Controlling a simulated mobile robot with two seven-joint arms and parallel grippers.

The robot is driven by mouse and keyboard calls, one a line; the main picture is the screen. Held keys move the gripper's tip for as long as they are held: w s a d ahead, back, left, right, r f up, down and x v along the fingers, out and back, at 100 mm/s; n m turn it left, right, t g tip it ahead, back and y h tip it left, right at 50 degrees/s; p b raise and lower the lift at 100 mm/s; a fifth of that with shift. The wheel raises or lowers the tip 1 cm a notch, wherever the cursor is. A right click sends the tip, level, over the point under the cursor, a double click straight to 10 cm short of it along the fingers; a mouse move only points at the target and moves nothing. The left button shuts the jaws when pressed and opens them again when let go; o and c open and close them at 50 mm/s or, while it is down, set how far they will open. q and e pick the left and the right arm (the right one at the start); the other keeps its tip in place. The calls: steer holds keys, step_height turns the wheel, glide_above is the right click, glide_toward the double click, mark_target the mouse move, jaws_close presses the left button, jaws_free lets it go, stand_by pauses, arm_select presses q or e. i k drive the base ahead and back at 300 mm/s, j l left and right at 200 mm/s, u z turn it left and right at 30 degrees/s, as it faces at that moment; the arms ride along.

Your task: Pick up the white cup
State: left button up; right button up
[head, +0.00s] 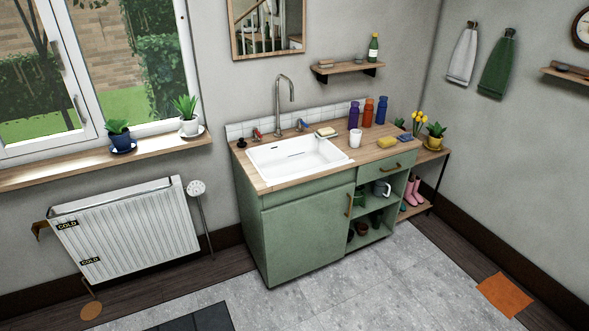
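The white cup (355,138) stands upright on the wooden counter (385,154), just right of the white sink (300,157). A purple bottle (353,114), an orange-red bottle (368,111) and a blue bottle (382,109) stand behind it. A yellow sponge (387,142) lies to its right, and a soap dish (326,132) is to its left. Neither of my grippers shows in the head view.
The green cabinet (300,235) under the counter has open shelves at its right, holding pots and a grey jug. A radiator (130,235) stands left under the windowsill. An orange mat (505,295) lies at the right.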

mark_target(355, 139)
steer(key=i, duration=0.5)
steer(key=i+l+u, duration=0.1)
steer(key=i, duration=0.35)
steer(key=i+l+u, duration=0.1)
steer(key=i, duration=0.4)
steer(key=i+l, duration=0.15)
steer(key=i, duration=0.3)
steer(key=i+l+u, duration=0.1)
steer(key=i, duration=0.35)
steer(key=i+l, duration=0.2)
steer(key=i, duration=0.3)
steer(key=u, duration=0.05)
